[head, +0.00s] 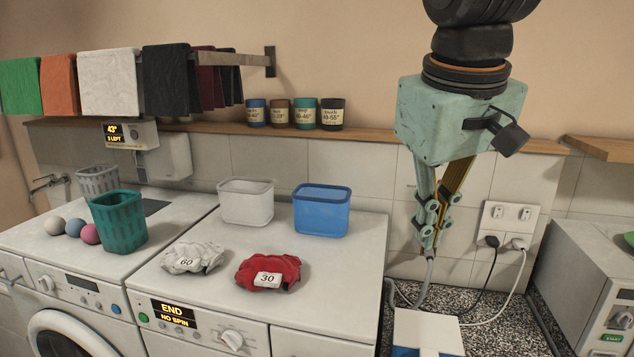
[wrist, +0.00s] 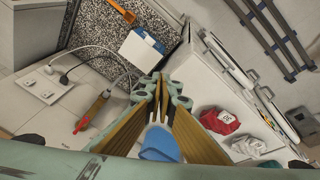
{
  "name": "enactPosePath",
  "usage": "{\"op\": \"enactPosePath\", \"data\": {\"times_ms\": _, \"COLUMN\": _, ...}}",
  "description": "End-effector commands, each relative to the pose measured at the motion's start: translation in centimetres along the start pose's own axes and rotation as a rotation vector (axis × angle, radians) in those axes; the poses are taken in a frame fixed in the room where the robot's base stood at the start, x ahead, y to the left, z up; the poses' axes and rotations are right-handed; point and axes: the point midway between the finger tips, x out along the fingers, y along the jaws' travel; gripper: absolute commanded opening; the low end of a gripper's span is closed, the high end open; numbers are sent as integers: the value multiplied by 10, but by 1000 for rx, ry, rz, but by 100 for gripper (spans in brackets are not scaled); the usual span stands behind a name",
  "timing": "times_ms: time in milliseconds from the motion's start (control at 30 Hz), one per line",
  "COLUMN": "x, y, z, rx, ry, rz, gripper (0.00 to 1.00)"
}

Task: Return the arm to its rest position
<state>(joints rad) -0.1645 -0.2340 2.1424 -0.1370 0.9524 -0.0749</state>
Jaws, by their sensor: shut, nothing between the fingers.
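My gripper (head: 428,250) hangs at the right in the head view, pointing down, its fingers together and empty. My upper arm runs out of the top of the head view.
A red pile (head: 268,271) tagged 30 and a white pile (head: 192,257) tagged 60 lie on the right machine. Behind them stand a white bin (head: 246,202) and a blue bin (head: 322,212). Cables hang from a wall socket (head: 508,217) beside my gripper.

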Motion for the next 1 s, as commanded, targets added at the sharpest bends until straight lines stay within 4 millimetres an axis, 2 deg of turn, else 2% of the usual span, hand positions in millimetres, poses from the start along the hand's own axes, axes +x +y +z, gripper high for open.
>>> {"op": "enactPosePath", "data": {"times_ms": 100, "x": -2, "y": 1, "z": 26, "rx": 35, "ry": 7, "rz": -5, "gripper": 0}}
{"op": "enactPosePath", "data": {"times_ms": 600, "x": 4, "y": -11, "z": 130, "rx": 179, "ry": 29, "rz": -32, "gripper": 0}}
{"op": "enactPosePath", "data": {"times_ms": 1000, "x": 18, "y": -28, "z": 201, "rx": 285, "ry": 49, "rz": -51, "gripper": 0}}
